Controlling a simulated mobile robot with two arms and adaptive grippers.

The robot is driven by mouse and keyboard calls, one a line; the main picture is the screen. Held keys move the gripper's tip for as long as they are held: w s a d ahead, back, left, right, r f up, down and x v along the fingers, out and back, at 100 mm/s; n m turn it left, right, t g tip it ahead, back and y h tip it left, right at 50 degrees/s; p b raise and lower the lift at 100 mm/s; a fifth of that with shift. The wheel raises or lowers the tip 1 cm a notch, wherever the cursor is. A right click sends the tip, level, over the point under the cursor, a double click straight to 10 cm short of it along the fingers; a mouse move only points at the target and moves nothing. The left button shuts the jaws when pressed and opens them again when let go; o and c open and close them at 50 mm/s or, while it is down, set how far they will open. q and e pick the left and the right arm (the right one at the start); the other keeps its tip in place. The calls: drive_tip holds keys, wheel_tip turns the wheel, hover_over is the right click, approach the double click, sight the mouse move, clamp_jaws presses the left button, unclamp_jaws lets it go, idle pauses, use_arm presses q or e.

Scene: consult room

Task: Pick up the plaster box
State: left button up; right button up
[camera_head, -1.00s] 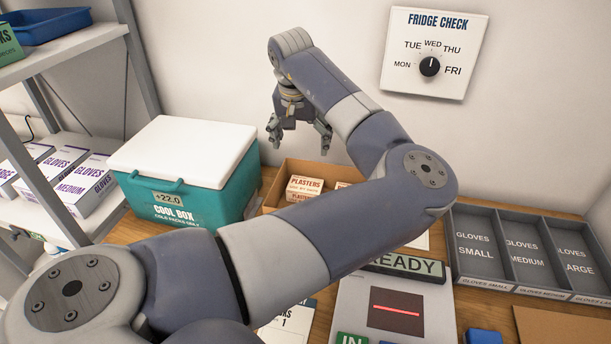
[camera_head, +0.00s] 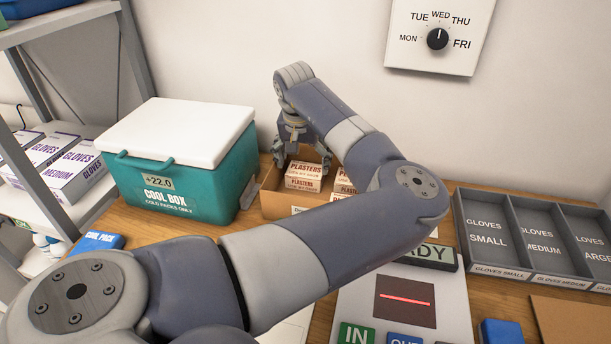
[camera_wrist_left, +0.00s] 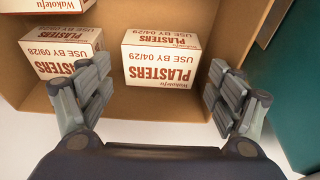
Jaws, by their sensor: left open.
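White plaster boxes with red-brown print sit in an open cardboard carton (camera_head: 272,203) beside the cool box. My left gripper (camera_head: 302,158) is open, low over the carton's back. In the left wrist view, a plaster box marked USE BY 04/29 (camera_wrist_left: 162,60) lies between the open fingers, with gaps at both sides. A second box, USE BY 09/28 (camera_wrist_left: 60,48), is by the left-hand finger.
The teal cool box (camera_head: 185,185) with a white lid stands left of the carton. Grey glove trays (camera_head: 535,240) are at the right. A scanner pad (camera_head: 360,310) and READY sign (camera_head: 432,253) lie in front. A shelf with glove boxes (camera_head: 70,170) is at the left.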

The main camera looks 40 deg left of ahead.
sight(305, 170)
use_arm(q)
drive_tip(key=p+x, duration=0.1)
drive_tip(key=x, duration=0.4)
drive_tip(key=shift+w+a+f, duration=0.2)
drive_tip(key=shift+w+f, duration=0.05)
drive_tip(key=shift+c, duration=0.5)
drive_tip(key=c, duration=0.6)
